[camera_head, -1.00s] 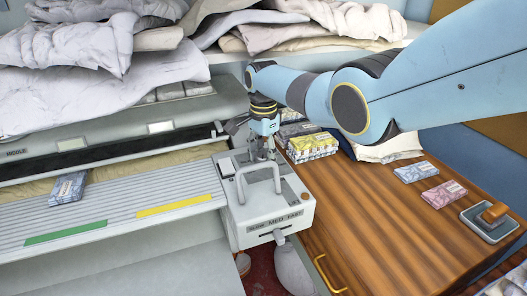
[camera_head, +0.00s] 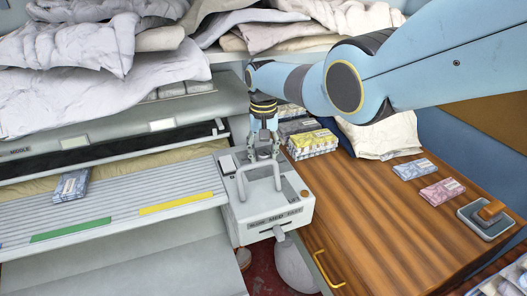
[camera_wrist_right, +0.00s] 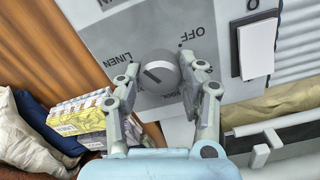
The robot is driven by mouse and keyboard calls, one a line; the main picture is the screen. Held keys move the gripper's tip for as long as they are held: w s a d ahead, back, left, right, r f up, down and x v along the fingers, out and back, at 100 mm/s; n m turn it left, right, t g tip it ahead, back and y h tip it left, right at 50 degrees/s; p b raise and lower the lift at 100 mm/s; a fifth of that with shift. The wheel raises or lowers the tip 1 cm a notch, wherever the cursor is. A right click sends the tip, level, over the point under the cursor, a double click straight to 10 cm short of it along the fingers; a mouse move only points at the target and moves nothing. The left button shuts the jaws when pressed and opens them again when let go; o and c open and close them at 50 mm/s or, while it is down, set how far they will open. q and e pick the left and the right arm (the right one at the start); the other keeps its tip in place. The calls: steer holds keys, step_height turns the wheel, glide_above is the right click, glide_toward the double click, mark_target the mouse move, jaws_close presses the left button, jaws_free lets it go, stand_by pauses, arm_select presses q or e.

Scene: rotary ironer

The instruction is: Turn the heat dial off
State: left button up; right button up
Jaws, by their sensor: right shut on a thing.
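The heat dial (camera_wrist_right: 158,73) is a round grey knob on the control box's panel in the right wrist view, with a dark pointer line. LINEN is printed to its left, OFF to its upper right, and a partly hidden word ending in OOL below right. The line lies slantwise towards the LINEN side, not at OFF. My right gripper (camera_wrist_right: 158,80) is shut on the dial, one finger on each side. In the head view my right gripper (camera_head: 264,155) is at the back of the control box (camera_head: 262,228), hiding the dial. My left gripper is out of view.
A U-shaped handle (camera_head: 259,184) stands on the box in front of the gripper. The ironer's ribbed feed board (camera_head: 120,205) is to the left. A wooden cabinet top (camera_head: 380,225) with packets and a small tray (camera_head: 485,219) is at right. Folded linen fills the back.

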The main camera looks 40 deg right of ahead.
mark_target(263, 152)
steer(key=n, duration=0.4)
steer(key=shift+n, duration=0.3)
steer(key=n, duration=0.4)
steer(key=shift+a+n, duration=0.1)
steer(key=shift+n, duration=0.2)
steer(key=n, duration=0.4)
steer(key=shift+n, duration=2.6)
steer(key=o, duration=1.1)
steer(key=shift+o, duration=0.2)
step_height(263, 152, up, 12)
